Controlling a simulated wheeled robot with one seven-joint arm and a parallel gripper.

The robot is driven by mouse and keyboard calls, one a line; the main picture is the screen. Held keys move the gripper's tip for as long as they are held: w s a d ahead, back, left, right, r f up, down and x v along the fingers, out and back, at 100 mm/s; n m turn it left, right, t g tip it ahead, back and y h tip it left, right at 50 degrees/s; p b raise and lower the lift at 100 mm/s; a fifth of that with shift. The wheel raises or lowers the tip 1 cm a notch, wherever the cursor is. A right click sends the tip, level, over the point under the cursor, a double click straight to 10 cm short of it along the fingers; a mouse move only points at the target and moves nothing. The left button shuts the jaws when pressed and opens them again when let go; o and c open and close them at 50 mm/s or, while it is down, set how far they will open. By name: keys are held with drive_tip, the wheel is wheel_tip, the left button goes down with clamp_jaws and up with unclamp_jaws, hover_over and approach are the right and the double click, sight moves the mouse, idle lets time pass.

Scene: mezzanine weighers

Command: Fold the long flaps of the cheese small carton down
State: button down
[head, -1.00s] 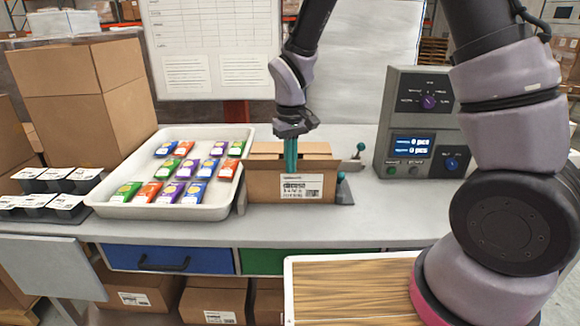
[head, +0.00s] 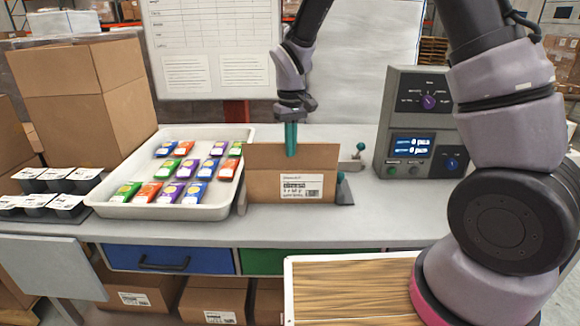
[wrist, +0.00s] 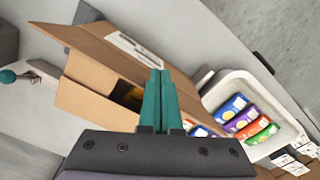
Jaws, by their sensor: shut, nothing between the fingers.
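The small carton (head: 262,186) stands on the bench with a white label on its near face. A broad brown long flap (head: 320,156) rises above that face in the head view. My gripper (head: 291,155) is shut and empty, its teal fingers pointing down and overlapping this flap. In the wrist view the fingertips (wrist: 160,74) are over the carton's top. One long flap (wrist: 90,46) lies along the labelled side, and another brown panel (wrist: 95,108) is on the opposite side. A dark gap shows between them with a little yellow inside. Whether the fingers touch cardboard, I cannot tell.
A white tray (head: 100,208) of coloured packs stands left of the carton. Small levers (head: 358,150) sit close on its right, with a grey weigher unit (head: 412,135) beyond. Black-and-white tubs (head: 38,200) and a tall carton (head: 75,80) stand farther left.

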drive_tip(key=shift+w+r, duration=0.2)
drive_tip(key=shift+w, duration=0.8)
drive_tip(key=shift+w+r, duration=0.15)
drive_tip(key=shift+w, duration=0.85)
drive_tip(key=shift+d, duration=0.1)
drive_tip(key=shift+w+f, duration=0.3)
drive_tip(key=shift+w, duration=0.55)
drive_tip(key=shift+w+f, duration=0.25)
drive_tip(key=shift+w, duration=0.55)
drive_tip(key=shift+w+f, duration=1.05)
drive_tip(key=shift+w, duration=0.15)
drive_tip(key=shift+d+f, duration=0.1)
